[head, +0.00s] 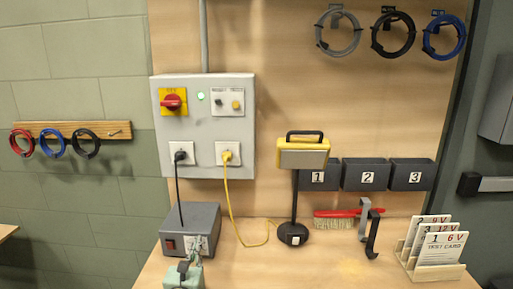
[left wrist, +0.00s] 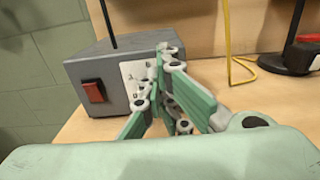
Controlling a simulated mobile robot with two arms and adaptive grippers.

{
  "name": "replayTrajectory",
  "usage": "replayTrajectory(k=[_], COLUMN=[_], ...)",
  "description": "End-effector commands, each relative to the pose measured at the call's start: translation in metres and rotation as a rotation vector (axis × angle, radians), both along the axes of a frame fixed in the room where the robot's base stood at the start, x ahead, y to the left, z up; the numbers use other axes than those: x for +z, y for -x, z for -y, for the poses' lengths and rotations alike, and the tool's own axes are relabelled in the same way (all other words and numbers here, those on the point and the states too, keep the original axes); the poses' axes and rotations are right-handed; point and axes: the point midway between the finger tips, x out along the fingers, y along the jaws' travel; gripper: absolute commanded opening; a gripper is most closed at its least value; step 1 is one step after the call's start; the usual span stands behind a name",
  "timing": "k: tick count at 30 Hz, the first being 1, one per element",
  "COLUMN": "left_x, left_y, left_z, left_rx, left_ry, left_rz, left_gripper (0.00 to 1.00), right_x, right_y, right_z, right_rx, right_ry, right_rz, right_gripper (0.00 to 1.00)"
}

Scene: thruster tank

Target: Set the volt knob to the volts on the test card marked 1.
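The grey power box (head: 190,228) stands on the bench at left, with a red switch and a pale dial panel (head: 198,244) on its front. In the left wrist view the box (left wrist: 105,70) shows its red switch (left wrist: 93,91) and part of the panel (left wrist: 130,75). My left gripper (head: 190,258) is in front of the panel; its green fingers (left wrist: 160,75) cover most of it. The volt knob is hidden, and I cannot tell whether the fingers touch it. The front test card (head: 441,249), marked 1, reads 6 V. My right gripper is not in view.
A wooden holder (head: 436,272) carries the cards at right. A black stand with a yellow-topped device (head: 302,154), a red brush (head: 340,214) and dark hooks (head: 373,234) are on or above the bench. A yellow cable (head: 231,200) lies right of the box.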

Motion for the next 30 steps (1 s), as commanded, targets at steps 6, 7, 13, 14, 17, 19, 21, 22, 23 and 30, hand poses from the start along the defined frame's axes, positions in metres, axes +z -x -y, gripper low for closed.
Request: replayTrajectory(k=[6, 7, 13, 14, 17, 19, 21, 22, 23, 30], left_x=[-0.002, -0.001, 0.002, 0.002, 0.003, 0.003, 0.003, 0.003, 0.003, 0.003], left_y=[0.004, 0.006, 0.028, 0.032, 0.044, 0.051, 0.057, 0.058, 0.059, 0.061], left_z=[0.003, 0.003, 0.001, 0.001, 0.001, 0.001, 0.0, 0.0, 0.0, 0.0], left_rx=[0.0, 0.0, 0.001, 0.001, 0.0, 0.0, 0.001, 0.001, 0.001, 0.001], left_ry=[0.001, 0.001, -0.001, -0.001, 0.0, -0.001, -0.001, 0.0, 0.0, 0.0], left_rz=[-0.012, -0.012, -0.009, -0.009, -0.008, -0.006, -0.006, -0.005, -0.004, -0.003], left_gripper=[0.0, 0.0, 0.0, 0.0, 0.0, 0.0, 0.0, 0.0, 0.0, 0.0], right_x=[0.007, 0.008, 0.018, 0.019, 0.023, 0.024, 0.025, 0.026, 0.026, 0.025], right_y=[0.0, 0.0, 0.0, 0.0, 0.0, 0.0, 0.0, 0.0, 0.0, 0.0], right_z=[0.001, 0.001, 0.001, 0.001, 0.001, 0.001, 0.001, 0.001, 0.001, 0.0], right_rx=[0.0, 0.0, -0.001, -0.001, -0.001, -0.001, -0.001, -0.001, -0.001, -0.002], right_ry=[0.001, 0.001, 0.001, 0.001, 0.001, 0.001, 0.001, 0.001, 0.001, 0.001], right_rz=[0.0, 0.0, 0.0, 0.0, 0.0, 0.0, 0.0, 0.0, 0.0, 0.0], right_gripper=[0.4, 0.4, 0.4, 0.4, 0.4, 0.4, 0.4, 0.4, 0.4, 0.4])
